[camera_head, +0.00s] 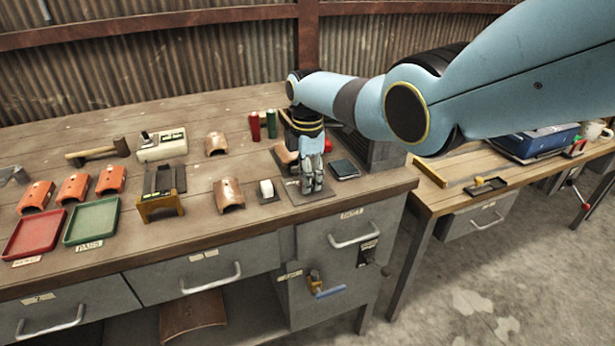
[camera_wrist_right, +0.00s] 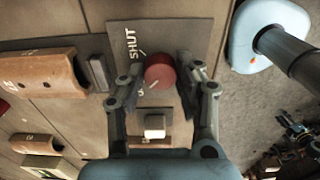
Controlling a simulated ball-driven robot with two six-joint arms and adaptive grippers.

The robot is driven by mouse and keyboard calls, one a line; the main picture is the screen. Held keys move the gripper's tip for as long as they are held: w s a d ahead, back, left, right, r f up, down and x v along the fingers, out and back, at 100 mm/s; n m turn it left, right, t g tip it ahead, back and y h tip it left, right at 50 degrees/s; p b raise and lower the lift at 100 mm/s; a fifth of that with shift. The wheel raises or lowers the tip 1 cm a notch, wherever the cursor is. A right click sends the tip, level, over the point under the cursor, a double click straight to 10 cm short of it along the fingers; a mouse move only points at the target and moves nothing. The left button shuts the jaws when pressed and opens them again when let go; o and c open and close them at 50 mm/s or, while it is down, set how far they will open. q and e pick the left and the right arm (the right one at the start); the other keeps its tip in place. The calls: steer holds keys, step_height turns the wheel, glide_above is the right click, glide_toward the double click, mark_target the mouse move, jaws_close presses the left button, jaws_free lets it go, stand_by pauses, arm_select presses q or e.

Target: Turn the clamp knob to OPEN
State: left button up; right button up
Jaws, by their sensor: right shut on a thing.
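The clamp knob (camera_wrist_right: 160,70) is a round red knob on a dark grey plate (camera_wrist_right: 150,33) in the right wrist view. The plate carries the word SHUT and a tick mark at the knob's upper left. A pale mark shows on the knob's lower left part; no OPEN label is readable. My right gripper (camera_wrist_right: 163,73) is shut on the knob, one finger on each side. In the head view my right gripper (camera_head: 312,187) points down at the bench's front right, over the plate (camera_head: 322,196), and hides the knob. My left gripper is not in view.
A white block on a small dark base (camera_head: 266,190) and a copper-coloured curved piece (camera_head: 228,194) stand left of the gripper. A dark flat box (camera_head: 344,169) lies close on its right. Red and green trays (camera_head: 92,221) are farther left. The bench's front edge is near.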

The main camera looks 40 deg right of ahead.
steer(key=o, duration=1.2)
steer(key=shift+c, duration=0.2)
steer(key=shift+r, duration=0.1)
step_height(320, 180, up, 12)
